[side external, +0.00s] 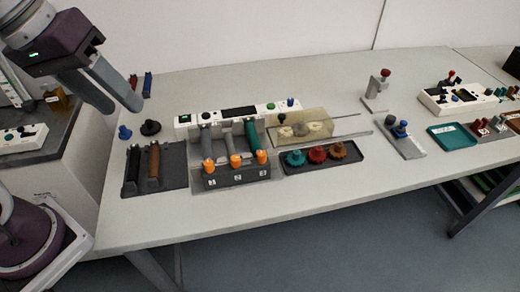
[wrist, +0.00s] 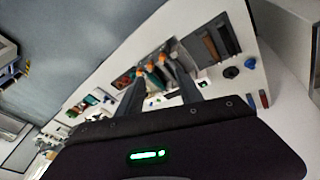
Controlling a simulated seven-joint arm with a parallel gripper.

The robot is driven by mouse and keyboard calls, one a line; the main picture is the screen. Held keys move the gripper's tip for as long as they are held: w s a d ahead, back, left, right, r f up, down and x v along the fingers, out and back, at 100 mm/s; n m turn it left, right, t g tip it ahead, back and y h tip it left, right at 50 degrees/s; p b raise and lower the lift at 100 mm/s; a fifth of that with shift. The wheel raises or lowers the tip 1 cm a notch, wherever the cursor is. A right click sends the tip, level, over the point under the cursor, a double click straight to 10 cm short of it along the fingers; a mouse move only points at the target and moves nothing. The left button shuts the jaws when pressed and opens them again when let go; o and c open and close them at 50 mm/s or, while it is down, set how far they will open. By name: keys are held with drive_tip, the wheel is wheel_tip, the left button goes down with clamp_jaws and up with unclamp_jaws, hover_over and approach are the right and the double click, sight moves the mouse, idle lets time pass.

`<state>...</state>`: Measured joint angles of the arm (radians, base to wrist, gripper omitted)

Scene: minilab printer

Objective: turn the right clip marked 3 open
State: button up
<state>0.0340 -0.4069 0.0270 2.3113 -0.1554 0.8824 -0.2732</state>
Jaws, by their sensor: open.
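A dark holder (side external: 233,180) on the table carries three orange clips along its front, each above a small pale label too small to read. The right clip (side external: 262,157) stands upright in front of a teal cylinder (side external: 251,133). The middle clip (side external: 236,161) and left clip (side external: 207,166) stand before grey cylinders. My gripper (side external: 122,105) is open and empty, raised above the table's left end, well left of the clips. In the wrist view my gripper's fingers (wrist: 155,74) reach toward the clips, partly covering the holder; the right clip (wrist: 139,73) shows near one fingertip.
A black tray (side external: 176,164) with dark and brown bars lies left of the holder. A tray of colored knobs (side external: 345,156) lies right. A white control panel (side external: 240,113) stands behind. The table's front strip is clear.

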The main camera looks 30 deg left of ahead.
drive_tip(key=w+d+f+n+g+h, duration=0.1)
drive_tip(key=w+d+f+n, duration=0.15)
drive_tip(key=w, duration=0.35)
drive_tip(key=w+d+f+n+g+h, duration=0.1)
drive_tip(key=w+d+f+n, duration=0.15)
drive_tip(key=w, duration=0.25)
drive_tip(key=n+g, duration=0.2)
drive_tip(key=n, duration=0.7)
approach(261, 153)
drive_tip(key=f, duration=0.1)
drive_tip(key=shift+h, duration=0.5)
drive_tip(key=x, duration=0.7)
drive_tip(key=shift+a+f, duration=0.1)
drive_tip(key=shift+a, duration=0.05)
drive_tip(key=shift+f, duration=0.4)
clamp_jaws()
